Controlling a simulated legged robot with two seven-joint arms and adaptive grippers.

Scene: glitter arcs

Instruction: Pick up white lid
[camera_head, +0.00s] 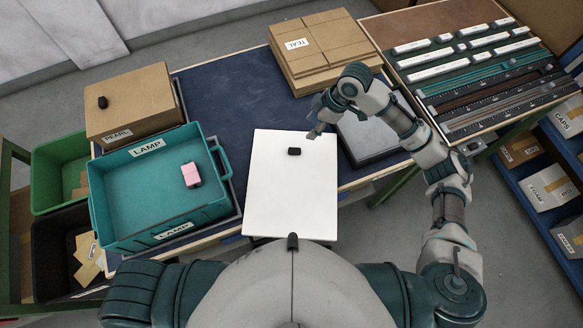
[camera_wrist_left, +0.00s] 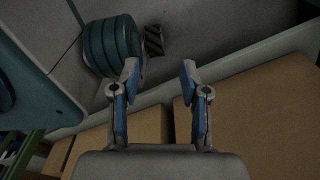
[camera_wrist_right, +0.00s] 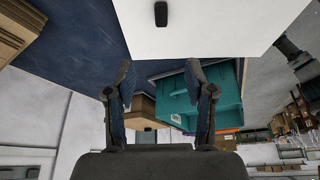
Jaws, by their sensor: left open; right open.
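My right gripper (camera_head: 314,131) is just above or beside the panel's far right corner, apart from the block. In the right wrist view its fingers (camera_wrist_right: 161,72) are open and empty, with the panel (camera_wrist_right: 205,28) beyond. My left gripper (camera_wrist_left: 160,70) is open and empty in its wrist view; the head view does not show it.
A teal LAMP tote (camera_head: 125,205) holding a pink block (camera_head: 191,174) stands left of the panel. A PEARL carton (camera_head: 135,100) and TEAL cartons (camera_head: 320,45) stand behind. A grey flat box (camera_head: 372,135) is at right. Blue tabletop (camera_head: 225,95) is clear between.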

